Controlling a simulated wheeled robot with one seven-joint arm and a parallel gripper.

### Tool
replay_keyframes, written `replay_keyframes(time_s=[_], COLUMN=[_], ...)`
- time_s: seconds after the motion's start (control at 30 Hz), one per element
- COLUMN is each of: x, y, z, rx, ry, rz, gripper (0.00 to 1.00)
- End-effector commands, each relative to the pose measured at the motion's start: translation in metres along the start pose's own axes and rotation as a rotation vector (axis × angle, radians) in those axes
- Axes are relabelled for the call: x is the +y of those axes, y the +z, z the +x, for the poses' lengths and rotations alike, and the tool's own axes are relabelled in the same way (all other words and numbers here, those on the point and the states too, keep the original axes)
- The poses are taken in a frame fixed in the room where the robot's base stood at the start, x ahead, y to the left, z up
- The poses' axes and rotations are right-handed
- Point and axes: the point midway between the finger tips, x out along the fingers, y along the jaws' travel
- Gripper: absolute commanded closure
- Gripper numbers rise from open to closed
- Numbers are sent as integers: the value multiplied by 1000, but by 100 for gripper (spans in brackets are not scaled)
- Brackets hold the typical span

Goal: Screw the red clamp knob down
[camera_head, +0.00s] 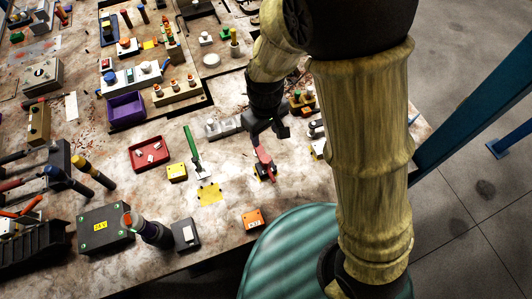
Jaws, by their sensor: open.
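A red part (264,157), which looks like the red clamp knob, stands on a small dark and yellow base on the worktable (225,245), right of the table's middle. It is small in the picture, so I cannot tell its thread or how far down it sits. My gripper (268,137) is open and points down just behind the red part, close to it in the picture. I cannot tell whether the fingers touch it. Nothing shows between the fingers.
An orange block (253,218) sits nearer the front edge. A purple bin (125,110) stands farther left.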

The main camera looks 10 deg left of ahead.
Motion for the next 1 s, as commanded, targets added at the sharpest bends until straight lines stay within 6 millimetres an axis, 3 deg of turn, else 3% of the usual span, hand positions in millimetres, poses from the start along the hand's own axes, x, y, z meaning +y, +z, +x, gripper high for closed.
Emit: replay_keyframes(time_s=[0.7,1.0], x=[0,0], y=[2,1], z=[103,128], rx=[-4,-1], ry=[-1,0], rz=[2,1], gripper=[49,49])
